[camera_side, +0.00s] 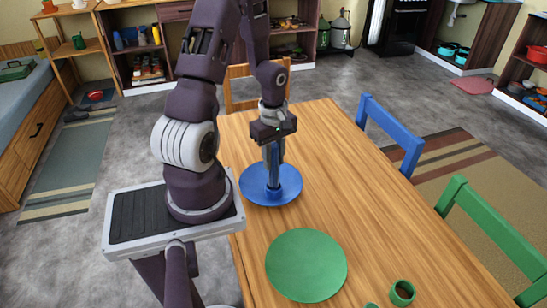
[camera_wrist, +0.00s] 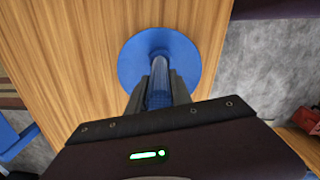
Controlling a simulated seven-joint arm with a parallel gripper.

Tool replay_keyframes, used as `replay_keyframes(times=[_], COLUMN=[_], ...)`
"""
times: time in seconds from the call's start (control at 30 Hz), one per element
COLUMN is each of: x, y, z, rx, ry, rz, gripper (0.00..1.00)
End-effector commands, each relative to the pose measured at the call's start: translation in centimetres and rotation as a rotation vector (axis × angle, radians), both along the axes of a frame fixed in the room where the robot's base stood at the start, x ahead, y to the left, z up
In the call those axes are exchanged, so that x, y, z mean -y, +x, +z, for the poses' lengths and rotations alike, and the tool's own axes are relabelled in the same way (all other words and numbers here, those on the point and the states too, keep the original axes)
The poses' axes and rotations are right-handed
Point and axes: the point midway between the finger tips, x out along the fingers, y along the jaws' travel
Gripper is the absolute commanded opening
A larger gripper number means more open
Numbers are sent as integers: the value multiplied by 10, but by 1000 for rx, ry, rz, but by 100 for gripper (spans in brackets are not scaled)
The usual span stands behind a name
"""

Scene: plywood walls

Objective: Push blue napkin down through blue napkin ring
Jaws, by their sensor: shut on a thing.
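A blue napkin (camera_side: 273,172), rolled into an upright narrow cylinder, stands over the blue plate (camera_side: 253,193). My gripper (camera_side: 273,150) is above the plate with its fingers shut on the napkin's upper part. In the wrist view my gripper (camera_wrist: 160,80) has one finger on each side of the napkin (camera_wrist: 158,98), and the plate (camera_wrist: 132,62) lies beyond it. A darker blue shape at the napkin's lower end, over the plate's middle, may be the napkin ring; I cannot tell how far the napkin is inside it.
A green plate (camera_side: 306,265) lies nearer on the wooden table (camera_side: 380,225), with a green cup (camera_side: 402,293) beside it. A blue chair (camera_side: 392,130) and a green chair (camera_side: 490,235) stand along the right edge. The table right of the blue plate is clear.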

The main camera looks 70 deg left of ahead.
Motion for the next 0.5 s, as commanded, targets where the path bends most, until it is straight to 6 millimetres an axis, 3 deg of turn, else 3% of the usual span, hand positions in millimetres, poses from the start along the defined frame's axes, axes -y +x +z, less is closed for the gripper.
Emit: replay_keyframes(times=[0.5], x=[0], y=[0], z=[-10], rx=[0], ry=[0], rz=[0], gripper=[0])
